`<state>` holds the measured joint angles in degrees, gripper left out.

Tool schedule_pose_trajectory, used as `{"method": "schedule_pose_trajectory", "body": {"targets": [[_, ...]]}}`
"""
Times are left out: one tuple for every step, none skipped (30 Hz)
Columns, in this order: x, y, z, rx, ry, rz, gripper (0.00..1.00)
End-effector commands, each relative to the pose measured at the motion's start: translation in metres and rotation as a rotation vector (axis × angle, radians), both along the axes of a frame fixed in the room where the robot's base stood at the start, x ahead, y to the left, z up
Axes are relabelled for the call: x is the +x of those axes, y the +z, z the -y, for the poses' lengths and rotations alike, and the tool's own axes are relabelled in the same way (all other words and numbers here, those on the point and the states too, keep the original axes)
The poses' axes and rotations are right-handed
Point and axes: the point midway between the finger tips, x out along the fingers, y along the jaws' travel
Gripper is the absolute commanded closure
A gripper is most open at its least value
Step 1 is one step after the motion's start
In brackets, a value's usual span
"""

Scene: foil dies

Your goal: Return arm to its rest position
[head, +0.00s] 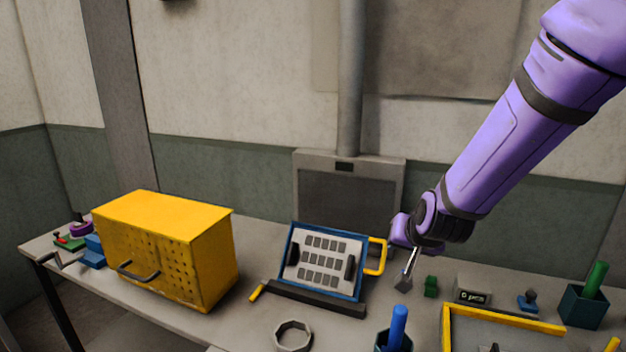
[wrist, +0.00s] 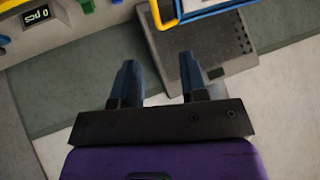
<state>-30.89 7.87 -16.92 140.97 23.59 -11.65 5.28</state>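My arm (head: 520,140) comes in from the upper right of the head view and reaches down to the back of the bench. My gripper (head: 401,232) is above the bench, just right of the blue-framed rack's yellow handle.
A blue-framed rack (head: 298,259) with a yellow handle (head: 383,256) stands close left of my gripper. A yellow cabinet (head: 150,240) is farther left. A small grey tool (head: 404,284), green block (head: 431,286), counter (head: 471,296) and yellow-edged tray (head: 505,319) lie below and right.

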Motion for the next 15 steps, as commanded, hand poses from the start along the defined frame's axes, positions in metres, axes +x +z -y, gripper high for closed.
{"method": "schedule_pose_trajectory", "body": {"targets": [[-0.007,0.015,0.005,0.018,0.013,-0.008,0.6],[-0.012,0.022,0.007,0.025,0.023,-0.018,0.6],[-0.018,0.031,0.01,0.033,0.038,-0.029,0.6],[-0.023,0.037,0.012,0.038,0.049,-0.038,0.6],[-0.029,0.044,0.015,0.042,0.06,-0.046,0.6],[-0.036,0.053,0.018,0.047,0.073,-0.056,0.6],[-0.042,0.06,0.02,0.049,0.084,-0.064,0.6],[-0.048,0.066,0.023,0.05,0.094,-0.07,0.6],[-0.056,0.074,0.027,0.051,0.108,-0.079,0.6],[-0.063,0.081,0.03,0.049,0.118,-0.086,0.6],[-0.069,0.086,0.032,0.047,0.129,-0.092,0.6],[-0.078,0.094,0.037,0.043,0.141,-0.099,0.6],[-0.086,0.1,0.039,0.038,0.15,-0.106,0.6],[-0.093,0.105,0.042,0.033,0.159,-0.112,0.6],[-0.103,0.112,0.046,0.025,0.171,-0.121,0.6]]}}
